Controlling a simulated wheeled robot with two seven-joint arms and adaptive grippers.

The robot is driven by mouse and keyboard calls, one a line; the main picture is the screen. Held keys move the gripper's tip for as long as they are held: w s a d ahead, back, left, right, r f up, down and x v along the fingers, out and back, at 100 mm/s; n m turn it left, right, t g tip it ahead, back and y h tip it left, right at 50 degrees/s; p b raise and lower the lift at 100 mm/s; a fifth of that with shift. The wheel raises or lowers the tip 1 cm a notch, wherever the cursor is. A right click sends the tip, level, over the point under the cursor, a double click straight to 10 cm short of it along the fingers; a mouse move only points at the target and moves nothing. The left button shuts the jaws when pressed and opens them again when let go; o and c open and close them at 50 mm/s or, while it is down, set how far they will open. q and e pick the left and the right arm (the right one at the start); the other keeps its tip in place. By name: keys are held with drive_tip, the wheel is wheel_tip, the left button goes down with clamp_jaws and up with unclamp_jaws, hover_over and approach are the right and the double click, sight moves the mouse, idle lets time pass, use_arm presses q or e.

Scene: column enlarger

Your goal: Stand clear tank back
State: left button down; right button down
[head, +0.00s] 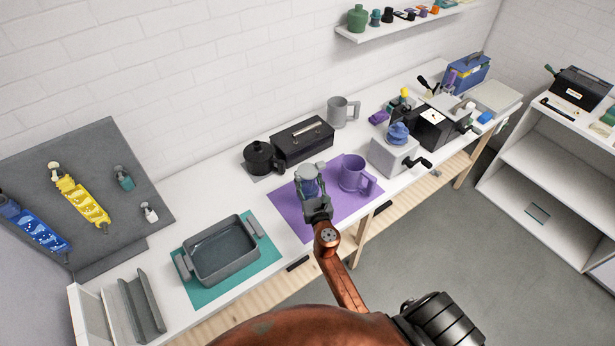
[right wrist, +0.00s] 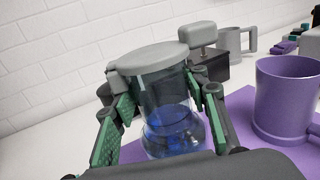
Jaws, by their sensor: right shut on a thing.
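The clear tank (head: 309,185) is a bluish see-through cylinder with a grey lid, at the left part of the purple mat (head: 291,215). In the right wrist view the tank (right wrist: 163,90) looks upright, with darker blue in its lower part. My right gripper (right wrist: 158,105) is shut on the tank, one green-padded finger on each side; it also shows in the head view (head: 311,190). The tank's base is partly hidden by the gripper, so I cannot tell whether it touches the mat. My left gripper is not in view.
A purple mug (head: 353,174) stands close to the tank's right on the mat. A black pot (head: 261,158) and a black box (head: 303,141) stand behind. A grey tray (head: 222,250) lies on a teal mat to the left. White bench lies bare between the two mats.

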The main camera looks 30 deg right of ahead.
sight(309, 195)
drive_tip(key=shift+f+b, duration=2.75)
drive_tip(key=shift+b, duration=0.05)
drive_tip(key=shift+f+b, duration=0.6)
drive_tip(key=shift+f, duration=0.1)
idle(0.3)
drive_tip(key=c, duration=1.1)
unclamp_jaws()
drive_tip(key=shift+o, duration=0.3)
drive_tip(key=shift+s+f, duration=0.1)
drive_tip(key=shift+f, duration=0.1)
drive_tip(key=shift+r, duration=0.1)
drive_tip(key=shift+v, duration=3.95)
